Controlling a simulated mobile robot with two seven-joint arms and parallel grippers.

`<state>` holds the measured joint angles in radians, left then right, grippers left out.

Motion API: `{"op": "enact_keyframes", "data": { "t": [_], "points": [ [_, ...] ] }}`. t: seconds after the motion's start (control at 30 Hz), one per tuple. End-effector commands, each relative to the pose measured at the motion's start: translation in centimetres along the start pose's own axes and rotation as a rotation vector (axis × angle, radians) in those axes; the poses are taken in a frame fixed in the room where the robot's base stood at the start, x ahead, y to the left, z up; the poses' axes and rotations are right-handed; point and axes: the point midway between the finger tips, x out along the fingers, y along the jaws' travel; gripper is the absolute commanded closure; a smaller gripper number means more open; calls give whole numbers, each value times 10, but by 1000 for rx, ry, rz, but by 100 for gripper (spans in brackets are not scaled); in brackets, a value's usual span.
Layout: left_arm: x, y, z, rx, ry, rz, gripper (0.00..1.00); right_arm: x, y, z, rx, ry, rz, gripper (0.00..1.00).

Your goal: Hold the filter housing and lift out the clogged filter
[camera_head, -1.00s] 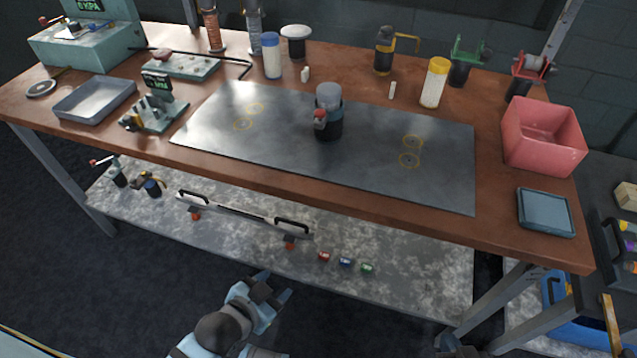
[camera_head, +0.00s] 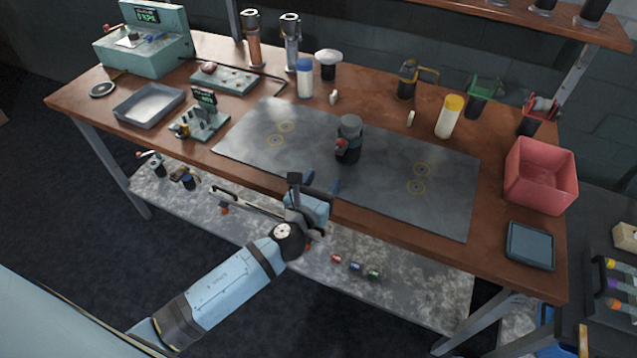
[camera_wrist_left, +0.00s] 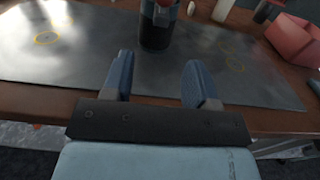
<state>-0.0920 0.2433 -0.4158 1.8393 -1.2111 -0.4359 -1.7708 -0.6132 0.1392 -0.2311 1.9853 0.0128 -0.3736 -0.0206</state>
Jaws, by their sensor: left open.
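The filter housing (camera_head: 348,148) is a dark cylinder with a red fitting on its side. It stands upright on the grey mat (camera_head: 250,150) on the bench. A grey round piece (camera_head: 350,124) sits on its top; I cannot tell whether this is the clogged filter or a cap. My left gripper (camera_head: 322,184) is open and empty at the bench's front edge, in front of the housing and apart from it. In the left wrist view the two blue fingers (camera_wrist_left: 158,82) are spread, with the housing's lower part (camera_wrist_left: 157,32) beyond them. My right gripper is not in view.
A red bin (camera_head: 540,178) and a blue-grey tray (camera_head: 530,246) are at the right. A blue-capped bottle (camera_head: 304,80) and a yellow-capped bottle (camera_head: 449,118) stand behind the mat. A shallow grey tray (camera_head: 149,104) lies at left. The mat around the housing is clear.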

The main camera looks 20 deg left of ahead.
Motion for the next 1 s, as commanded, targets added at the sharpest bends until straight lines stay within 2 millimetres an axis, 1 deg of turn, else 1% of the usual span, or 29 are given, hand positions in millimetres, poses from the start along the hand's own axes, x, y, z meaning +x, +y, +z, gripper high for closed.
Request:
{"op": "enact_keyframes", "data": {
  "t": [0.03,0.3,0.5,0.6,0.73,1.0],
  "points": [
    [10,0,2,-2,-2,1,47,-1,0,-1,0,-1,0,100],
    [63,0,1,-5,-1,1,47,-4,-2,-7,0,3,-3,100],
    [98,0,1,-7,0,1,47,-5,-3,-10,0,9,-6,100],
    [110,0,0,-6,0,2,47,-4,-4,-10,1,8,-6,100],
    [119,0,0,-6,1,1,47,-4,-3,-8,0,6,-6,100],
    [123,0,0,-7,1,0,47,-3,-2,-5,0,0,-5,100]
  ]
}}
